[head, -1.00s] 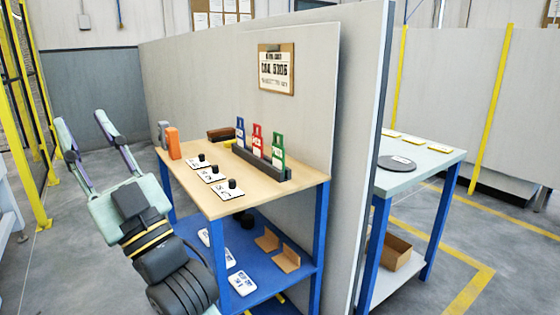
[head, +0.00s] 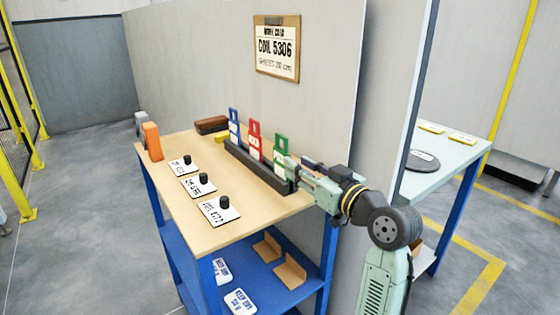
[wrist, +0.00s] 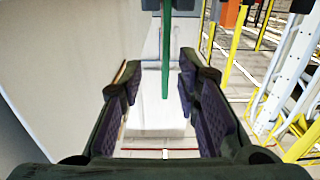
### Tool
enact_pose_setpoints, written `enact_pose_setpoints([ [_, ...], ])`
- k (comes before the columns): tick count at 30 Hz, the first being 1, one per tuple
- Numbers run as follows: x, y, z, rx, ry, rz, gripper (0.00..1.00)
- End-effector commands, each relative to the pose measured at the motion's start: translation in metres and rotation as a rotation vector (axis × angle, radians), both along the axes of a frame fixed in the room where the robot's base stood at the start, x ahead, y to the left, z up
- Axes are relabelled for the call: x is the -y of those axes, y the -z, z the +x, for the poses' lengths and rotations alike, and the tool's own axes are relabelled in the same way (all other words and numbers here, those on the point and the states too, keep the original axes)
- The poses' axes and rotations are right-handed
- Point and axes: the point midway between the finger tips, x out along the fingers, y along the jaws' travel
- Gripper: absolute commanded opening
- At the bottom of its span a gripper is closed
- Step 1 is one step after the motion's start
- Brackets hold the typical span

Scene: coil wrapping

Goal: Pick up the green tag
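The green tag (head: 281,148) stands upright at the right end of a dark slotted rack (head: 252,167) on the wooden table top. My gripper (head: 290,168) reaches in from the right, its tips right beside the green tag and overlapping its lower part. In the wrist view my gripper (wrist: 160,75) has its two fingers apart. A thin green upright strip (wrist: 165,55), likely the green tag seen edge-on, shows in the gap between them. I cannot tell whether either finger touches it.
A red tag (head: 254,140) and a blue tag (head: 234,128) stand in the same rack to the left. White cards (head: 219,212) with black knobs lie in front. An orange block (head: 151,141) stands at the left. A grey partition (head: 220,65) rises behind the table.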

Motion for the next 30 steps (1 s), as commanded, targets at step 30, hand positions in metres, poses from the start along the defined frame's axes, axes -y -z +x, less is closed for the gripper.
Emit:
enact_pose_setpoints([
  [30,-0.046,0.0,0.051,0.001,0.002,0.0,0.19],
])
